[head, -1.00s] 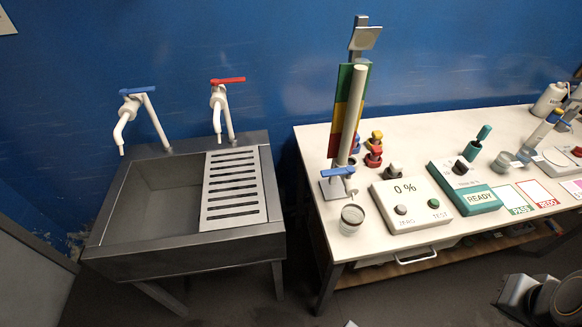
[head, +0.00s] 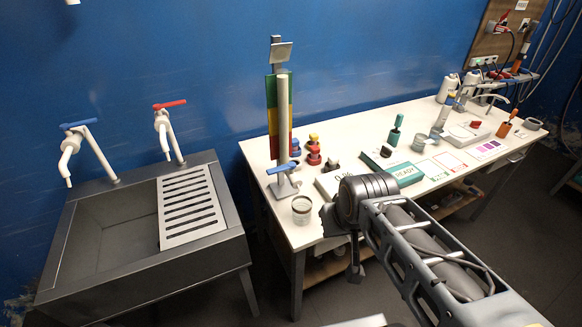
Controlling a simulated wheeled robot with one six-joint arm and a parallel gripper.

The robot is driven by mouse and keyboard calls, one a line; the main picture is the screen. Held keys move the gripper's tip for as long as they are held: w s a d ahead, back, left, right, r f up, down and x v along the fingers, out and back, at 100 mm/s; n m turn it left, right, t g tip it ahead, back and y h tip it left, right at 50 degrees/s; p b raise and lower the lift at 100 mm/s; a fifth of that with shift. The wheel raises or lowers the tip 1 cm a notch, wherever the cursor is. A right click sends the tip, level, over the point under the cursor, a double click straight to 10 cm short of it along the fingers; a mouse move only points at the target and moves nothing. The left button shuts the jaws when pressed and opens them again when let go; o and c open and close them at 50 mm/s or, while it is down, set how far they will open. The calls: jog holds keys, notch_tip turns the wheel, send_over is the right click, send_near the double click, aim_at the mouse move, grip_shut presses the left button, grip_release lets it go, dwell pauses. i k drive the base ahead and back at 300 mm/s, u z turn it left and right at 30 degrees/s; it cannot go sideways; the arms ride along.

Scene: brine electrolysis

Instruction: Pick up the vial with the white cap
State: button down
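I cannot make out a vial with a white cap for certain in the head view. Several small pieces with red, yellow and blue parts (head: 313,150) stand on the bench (head: 262,152) behind the measuring column, too small to tell their caps. My arm reaches in from the lower right over the bench's front edge. My gripper (head: 355,264) seems to be the dark part hanging below the arm's round joint, in front of the bench. Its fingers are not clear, and I see nothing held in it.
A tall column with a coloured scale (head: 284,115) and blue tap stands at the bench's left, a glass beaker (head: 302,207) before it. My arm partly hides the white meter box (head: 327,184). The teal READY box (head: 405,173) is behind. A steel sink (head: 105,225) stands left.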

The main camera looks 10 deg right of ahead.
aim_at(333, 160)
jog(key=z, duration=2.35)
jog(key=i, duration=1.95)
jog(key=u, duration=3.9)
jog(key=i, duration=0.5)
jog(key=z, duration=0.05)
